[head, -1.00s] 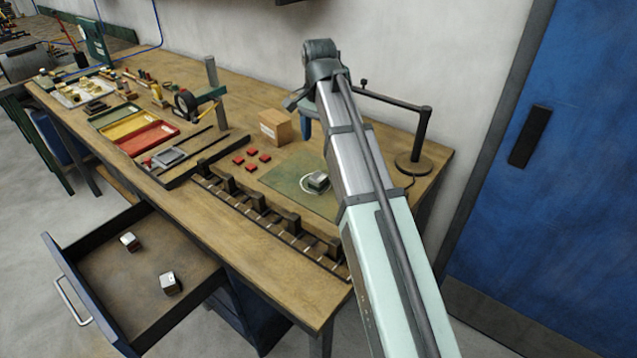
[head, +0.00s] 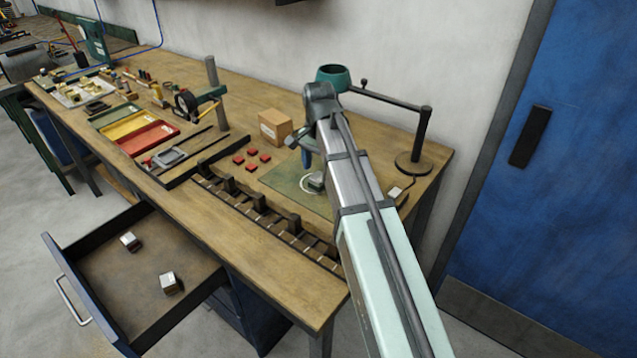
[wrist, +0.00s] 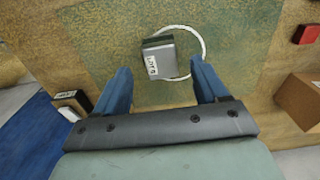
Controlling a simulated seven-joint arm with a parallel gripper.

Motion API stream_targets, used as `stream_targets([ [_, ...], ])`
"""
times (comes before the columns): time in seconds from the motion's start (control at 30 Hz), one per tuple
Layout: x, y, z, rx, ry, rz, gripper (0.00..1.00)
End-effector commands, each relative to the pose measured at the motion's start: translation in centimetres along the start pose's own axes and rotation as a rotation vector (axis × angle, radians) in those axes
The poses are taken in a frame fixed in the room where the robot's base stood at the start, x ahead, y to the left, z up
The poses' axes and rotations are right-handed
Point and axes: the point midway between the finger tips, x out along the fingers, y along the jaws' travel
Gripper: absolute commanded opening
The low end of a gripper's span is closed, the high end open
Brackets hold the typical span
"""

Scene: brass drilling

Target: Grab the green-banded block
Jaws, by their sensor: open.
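A small grey metal block with a white label (wrist: 158,57) sits on the green mat, partly inside a white ring. In the head view the same block (head: 316,182) is partly hidden by my arm. Its band colour is not clear in either view. My gripper (wrist: 159,68) is open, its two blue fingers spread, with the block between and just beyond the fingertips in the wrist view. Nothing is held. In the head view one blue finger (head: 306,158) shows above the mat, close to the block.
Red squares (head: 251,158) and a cardboard box (head: 275,127) stand left of the mat (head: 290,182). A lamp (head: 414,160) and a small pale-topped box (wrist: 72,102) are on the other side. Two blocks (head: 130,241) (head: 169,282) lie in the open drawer (head: 115,275).

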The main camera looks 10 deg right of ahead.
Motion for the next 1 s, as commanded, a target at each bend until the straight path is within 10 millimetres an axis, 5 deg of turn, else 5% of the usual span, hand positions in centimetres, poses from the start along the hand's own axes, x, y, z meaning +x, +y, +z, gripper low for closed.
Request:
stream_targets([
  [0.5, 4.8, -0.1, 0.0, 0.000, -0.001, 0.001, 0.72],
  [0.77, 5.1, -0.1, 0.0, 0.000, 0.000, 0.000, 0.72],
  [1.0, 5.1, -0.1, 0.0, 0.000, 0.000, 0.000, 0.50],
])
